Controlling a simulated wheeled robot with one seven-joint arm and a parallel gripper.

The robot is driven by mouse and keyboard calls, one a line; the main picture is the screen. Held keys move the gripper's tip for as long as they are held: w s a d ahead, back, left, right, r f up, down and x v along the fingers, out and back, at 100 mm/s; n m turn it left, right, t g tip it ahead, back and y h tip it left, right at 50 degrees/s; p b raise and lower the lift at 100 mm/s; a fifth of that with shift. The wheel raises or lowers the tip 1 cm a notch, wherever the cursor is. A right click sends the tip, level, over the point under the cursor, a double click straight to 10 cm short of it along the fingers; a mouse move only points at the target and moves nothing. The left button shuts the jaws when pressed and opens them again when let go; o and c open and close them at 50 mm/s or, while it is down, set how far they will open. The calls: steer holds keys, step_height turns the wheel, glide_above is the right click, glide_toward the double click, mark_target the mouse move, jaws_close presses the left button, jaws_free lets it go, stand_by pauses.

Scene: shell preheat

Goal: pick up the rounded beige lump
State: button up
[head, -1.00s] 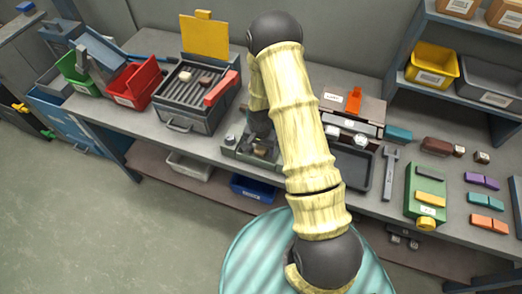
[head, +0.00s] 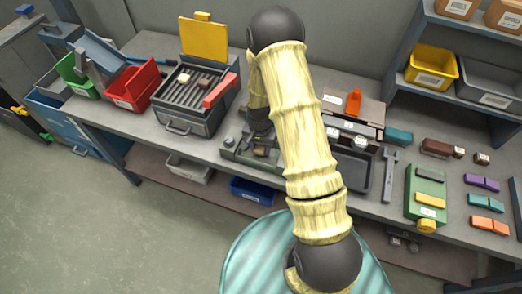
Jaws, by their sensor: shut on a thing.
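My gripper (head: 259,122) is a dark shape left of my pale arm, low over the grey fixture (head: 236,151) on the bench. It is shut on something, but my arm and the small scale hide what. A small brown block (head: 261,151) shows just below it; I cannot tell whether they touch. A small pale lump (head: 184,78) sits on the ribbed plate of the open grill box (head: 186,118), left of my gripper and apart from it. I cannot tell surely whether this is the rounded beige lump.
Red (head: 133,86) and green (head: 80,75) bins stand at left. A dark tray (head: 354,172), a wrench (head: 389,175) and a green box (head: 425,190) lie right of my arm.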

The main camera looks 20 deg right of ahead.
mark_target(261, 148)
step_height(261, 148, up, 8)
steer(key=shift+r+b, duration=0.1)
steer(key=shift+b, duration=0.5)
steer(key=shift+d, duration=0.1)
